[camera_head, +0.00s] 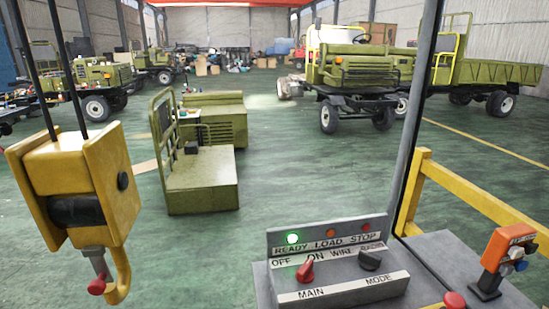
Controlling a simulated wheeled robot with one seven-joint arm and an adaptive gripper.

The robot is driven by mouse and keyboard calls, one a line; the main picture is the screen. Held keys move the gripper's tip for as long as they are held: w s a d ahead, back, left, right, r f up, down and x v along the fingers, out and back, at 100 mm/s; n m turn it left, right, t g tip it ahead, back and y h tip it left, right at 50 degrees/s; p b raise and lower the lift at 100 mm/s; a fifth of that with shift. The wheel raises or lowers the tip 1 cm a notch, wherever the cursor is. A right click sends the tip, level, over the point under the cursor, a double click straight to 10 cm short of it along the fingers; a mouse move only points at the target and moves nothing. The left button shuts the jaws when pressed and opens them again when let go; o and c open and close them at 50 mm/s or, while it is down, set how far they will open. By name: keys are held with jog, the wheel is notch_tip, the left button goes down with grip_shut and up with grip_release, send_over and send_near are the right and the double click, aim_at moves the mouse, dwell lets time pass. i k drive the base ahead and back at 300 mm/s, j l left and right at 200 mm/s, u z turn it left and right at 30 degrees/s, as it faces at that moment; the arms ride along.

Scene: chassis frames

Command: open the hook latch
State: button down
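A yellow hook block (75,185) hangs on two dark cables at the left of the head view. Below it is a yellow hook (122,275), its tip curving to the left. The hook latch (98,266) is a grey piece under the block with a red end (96,287). It slants down toward the hook's tip and seems to span the hook's mouth. Whether it touches the tip is too small to tell. No load shows on the hook. My gripper is not in view.
A control panel (340,285) with a lit green lamp, a red knob and a black knob stands at front right. A grey post (415,130), yellow rail (480,200) and orange control box (508,245) are beside it. Green vehicles stand behind on open floor.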

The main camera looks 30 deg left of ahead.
aim_at(97, 287)
jog(key=i+u, duration=0.15)
jog(key=u, duration=1.6)
